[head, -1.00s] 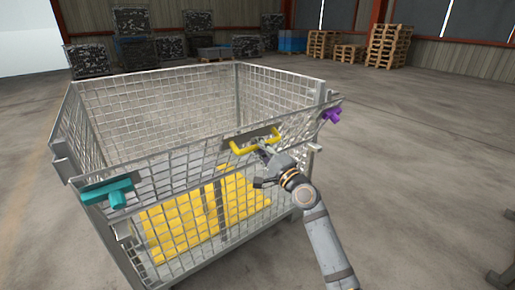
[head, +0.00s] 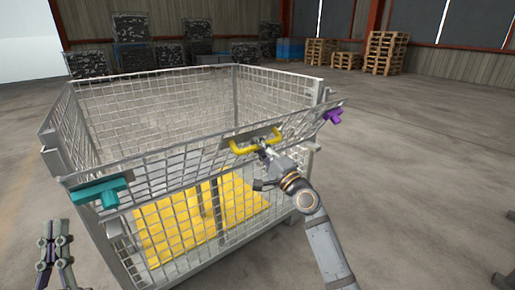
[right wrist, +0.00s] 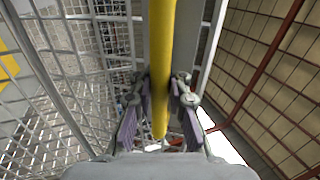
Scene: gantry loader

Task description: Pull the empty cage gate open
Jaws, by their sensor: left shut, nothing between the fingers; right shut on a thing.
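The wire mesh cage (head: 130,78) stands in front of me, with a yellow floor (head: 235,212) and nothing seen lying on it. Its front upper gate (head: 185,168) leans outward towards me, its top edge away from the posts. The gate has a teal latch (head: 100,190) at the left, a purple latch (head: 333,117) at the right and a yellow handle (head: 240,146) between them. My right gripper (head: 263,151) is shut on the yellow handle, whose bar also runs between the fingers in the right wrist view (right wrist: 160,50). My left gripper (head: 55,246) is shut and empty, low at the left.
The cage's fixed lower front mesh (head: 190,245) stands below the gate. Wooden pallets (head: 383,52), dark loaded crates (head: 133,40) and blue bins (head: 290,48) stand far back.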

